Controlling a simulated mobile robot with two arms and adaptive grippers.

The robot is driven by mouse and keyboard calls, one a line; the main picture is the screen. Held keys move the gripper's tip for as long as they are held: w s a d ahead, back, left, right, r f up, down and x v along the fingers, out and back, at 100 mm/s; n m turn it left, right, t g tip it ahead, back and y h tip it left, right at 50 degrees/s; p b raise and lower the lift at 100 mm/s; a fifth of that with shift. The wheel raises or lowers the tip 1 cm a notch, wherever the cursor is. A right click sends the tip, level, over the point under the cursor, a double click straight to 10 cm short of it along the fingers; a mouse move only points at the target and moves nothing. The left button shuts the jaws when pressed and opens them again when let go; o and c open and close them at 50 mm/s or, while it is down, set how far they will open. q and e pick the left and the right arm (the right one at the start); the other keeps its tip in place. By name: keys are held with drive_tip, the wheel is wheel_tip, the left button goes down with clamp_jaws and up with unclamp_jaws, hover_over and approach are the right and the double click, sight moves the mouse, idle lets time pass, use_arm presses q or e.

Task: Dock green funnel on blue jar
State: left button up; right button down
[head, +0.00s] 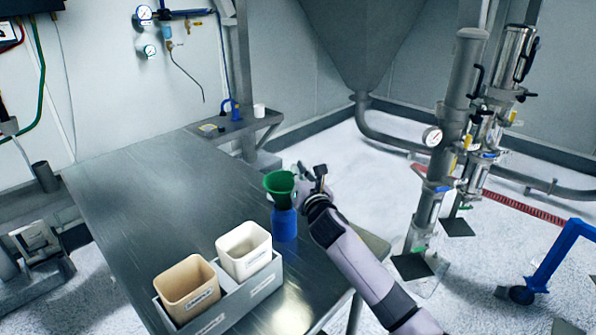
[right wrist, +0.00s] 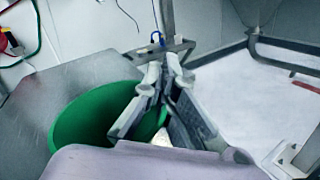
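The green funnel (head: 279,188) is upright directly over the blue jar (head: 285,226), which stands on the metal table's right side. The funnel's lower end meets the jar's top in the head view; how far its spout goes in is hidden. My right gripper (head: 303,176) is at the funnel's right rim. In the right wrist view, the funnel's wide mouth (right wrist: 82,122) lies left of my right gripper (right wrist: 166,80). The fingertips are close together, with the funnel's rim running between the fingers. The jar is not visible there. My left gripper is not in view.
A grey tray (head: 263,290) near the table's front holds a tan bin (head: 188,287) and a white bin (head: 244,250), left of the jar. The metal table (head: 160,190) is bare behind and to the left. Pipes with a gauge (head: 432,136) stand at the right.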

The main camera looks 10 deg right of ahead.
drive_tip(key=shift+f+b, duration=0.5)
drive_tip(key=shift+f, duration=0.15)
drive_tip(key=c, duration=2.3)
unclamp_jaws()
drive_tip(key=shift+o, duration=1.1)
drive_tip(key=shift+s, duration=0.15)
drive_tip(key=s+p, duration=0.5)
drive_tip(key=s, duration=0.5)
drive_tip(key=shift+s+d, duration=0.4)
drive_tip(key=shift+f, duration=0.2)
